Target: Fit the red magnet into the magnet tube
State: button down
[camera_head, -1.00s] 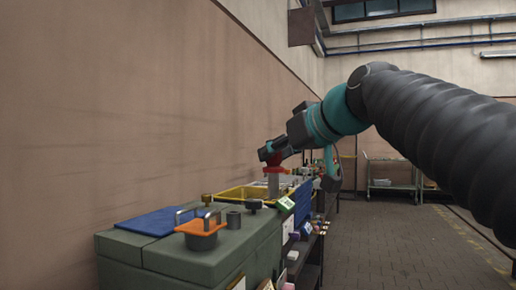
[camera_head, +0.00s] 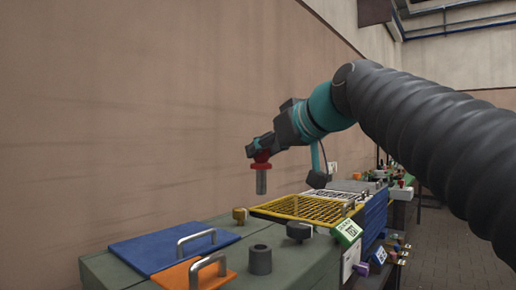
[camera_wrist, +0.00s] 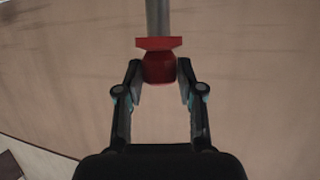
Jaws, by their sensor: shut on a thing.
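My gripper (camera_head: 258,148) is shut on the red magnet (camera_head: 262,161), which has a red head and a grey rod (camera_head: 261,183) pointing down. It hangs in the air above the bench, near the wall. In the wrist view the two fingers (camera_wrist: 160,72) hold the red head (camera_wrist: 160,66), and the grey rod (camera_wrist: 158,18) runs out of the top of the picture. A short dark grey tube with an open top (camera_head: 260,261), which looks like the magnet tube, stands upright on the green bench top. The magnet is well above it and apart from it.
On the green bench (camera_head: 225,250) lie a blue lid (camera_head: 172,246) and an orange lid (camera_head: 185,277) with metal handles. A brass knob (camera_head: 240,215), a dark knob (camera_head: 299,231) and a yellow mesh tray (camera_head: 310,209) stand behind the tube. A wall runs along the left.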

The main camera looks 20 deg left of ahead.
aim_at(263, 178)
jog(key=shift+d, duration=0.1)
jog(key=shift+s, duration=0.1)
jog(key=shift+f+b, duration=0.3)
jog(key=shift+b, duration=0.05)
jog(key=shift+f+b, duration=2.35)
jog(key=shift+f, duration=0.2)
jog(key=shift+f+b, duration=4.65)
jog(key=shift+f, duration=0.45)
jog(key=c, duration=0.6)
grip_release()
jog(key=shift+c, duration=0.2)
